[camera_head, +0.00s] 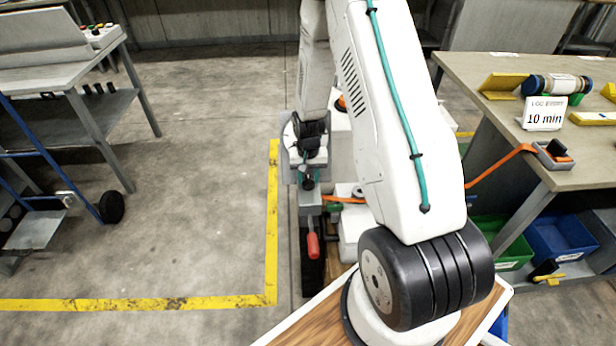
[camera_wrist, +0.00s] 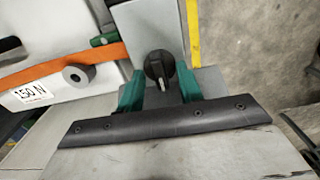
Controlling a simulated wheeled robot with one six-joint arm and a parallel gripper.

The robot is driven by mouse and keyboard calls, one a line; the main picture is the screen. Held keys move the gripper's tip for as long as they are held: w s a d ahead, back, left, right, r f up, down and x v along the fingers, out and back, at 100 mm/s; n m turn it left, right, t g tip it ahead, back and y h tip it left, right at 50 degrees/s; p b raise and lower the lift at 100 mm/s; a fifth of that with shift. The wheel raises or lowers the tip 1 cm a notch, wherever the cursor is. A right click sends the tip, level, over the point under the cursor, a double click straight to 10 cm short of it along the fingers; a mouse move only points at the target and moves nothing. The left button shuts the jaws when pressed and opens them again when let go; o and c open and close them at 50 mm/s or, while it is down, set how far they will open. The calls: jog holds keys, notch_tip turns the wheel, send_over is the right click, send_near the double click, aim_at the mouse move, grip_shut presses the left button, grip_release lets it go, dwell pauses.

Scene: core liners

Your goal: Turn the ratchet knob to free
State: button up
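The ratchet knob (camera_wrist: 157,64) is a round black knob with a pale pointer mark, on a grey plate in the wrist view. My gripper (camera_wrist: 160,77) has two green fingers set apart, one on each side of the knob in that view. I cannot tell whether the fingers touch it or stand above it. The knob's pale mark points toward the bottom of the picture; no free marking is readable. In the head view my gripper (camera_head: 308,178) is small, pointing down over the grey fixture (camera_head: 311,200), and the knob cannot be made out clearly.
An orange strap (camera_wrist: 60,68) with a grey roller (camera_wrist: 78,75) and a "150 N" label (camera_wrist: 32,92) lies left of the knob. A red-handled lever (camera_head: 313,245) sits in front of the fixture.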

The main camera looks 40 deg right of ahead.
aim_at(308, 179)
notch_tip(308, 179, up, 8)
jog(key=shift+f, duration=0.1)
dwell(0.4)
dwell(0.5)
jog(key=s+a+r+n, duration=0.2)
jog(key=s+a+r, duration=0.3)
jog(key=s+r, duration=0.4)
jog(key=s+a+r+n+t, duration=0.1)
jog(key=s+a+r+n, duration=0.1)
jog(key=s+a+r, duration=0.4)
jog(key=s+a+r+n, duration=0.3)
jog(key=s+a+r, duration=0.3)
jog(key=s+r, duration=0.6)
notch_tip(308, 179, up, 4)
jog(key=shift+s+a+r, duration=0.15)
jog(key=shift+a+r, duration=0.05)
jog(key=shift+a, duration=0.05)
